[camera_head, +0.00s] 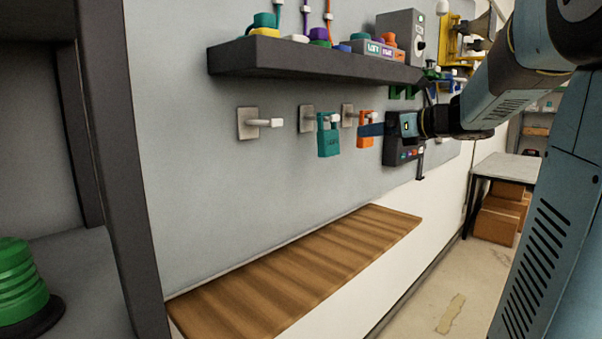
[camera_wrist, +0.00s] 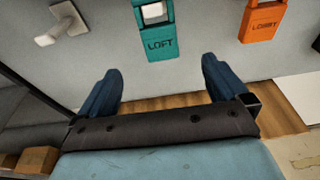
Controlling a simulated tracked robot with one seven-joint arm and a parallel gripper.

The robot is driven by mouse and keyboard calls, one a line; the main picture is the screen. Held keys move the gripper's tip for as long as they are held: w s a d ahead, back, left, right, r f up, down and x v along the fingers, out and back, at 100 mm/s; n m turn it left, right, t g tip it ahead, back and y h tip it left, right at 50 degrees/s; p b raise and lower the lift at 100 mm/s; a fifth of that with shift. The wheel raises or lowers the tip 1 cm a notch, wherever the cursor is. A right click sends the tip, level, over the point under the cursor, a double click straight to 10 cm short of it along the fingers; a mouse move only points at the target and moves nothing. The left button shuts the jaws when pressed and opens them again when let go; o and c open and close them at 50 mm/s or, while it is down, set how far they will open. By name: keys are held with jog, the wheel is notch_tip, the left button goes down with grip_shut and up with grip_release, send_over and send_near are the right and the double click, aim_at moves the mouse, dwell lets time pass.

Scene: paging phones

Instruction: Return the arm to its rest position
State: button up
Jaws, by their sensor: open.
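My arm (camera_head: 500,85) reaches in from the right in the head view, bent and stretched toward the wall panel. My gripper (camera_head: 364,129) is in front of the panel, just right of the orange handset. In the wrist view my gripper (camera_wrist: 161,70) has its two blue fingers spread wide with nothing between them. The teal handset marked LOFT (camera_head: 328,142) hangs on a wall hook. It also shows in the wrist view (camera_wrist: 161,48), just beyond the fingers and apart from them. The orange handset marked LOBBY (camera_head: 365,142) hangs to its right, also in the wrist view (camera_wrist: 260,24).
An empty hook (camera_head: 262,123) is on the left of the panel. A dark shelf (camera_head: 310,66) with several coloured items juts out above the gripper. A dark box (camera_head: 404,152) is near the wrist. A wooden ledge (camera_head: 300,275) runs below. A dark post (camera_head: 115,170) stands left.

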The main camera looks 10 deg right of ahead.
jog(key=s+d+m+t+h, duration=0.1)
jog(key=s+m+t+h, duration=0.15)
jog(key=m+h, duration=0.65)
jog(key=s+d+m+t+h, duration=0.1)
jog(key=s+d+m+h, duration=0.15)
jog(key=m, duration=1.35)
jog(key=s+a+f+m+g+y, duration=0.1)
jog(key=s+a+f+m+g, duration=0.4)
jog(key=s+f+m, duration=0.3)
jog(key=s+a+f+m+g+y, duration=0.1)
jog(key=s+a+f+m+g, duration=0.4)
jog(key=s+f+m, duration=0.4)
jog(key=s+a+m, duration=0.1)
jog(key=s, duration=0.4)
jog(key=shift+a+f, duration=0.15)
jog(key=shift+a, duration=0.1)
jog(key=shift+g, duration=0.25)
jog(key=shift+c, duration=0.3)
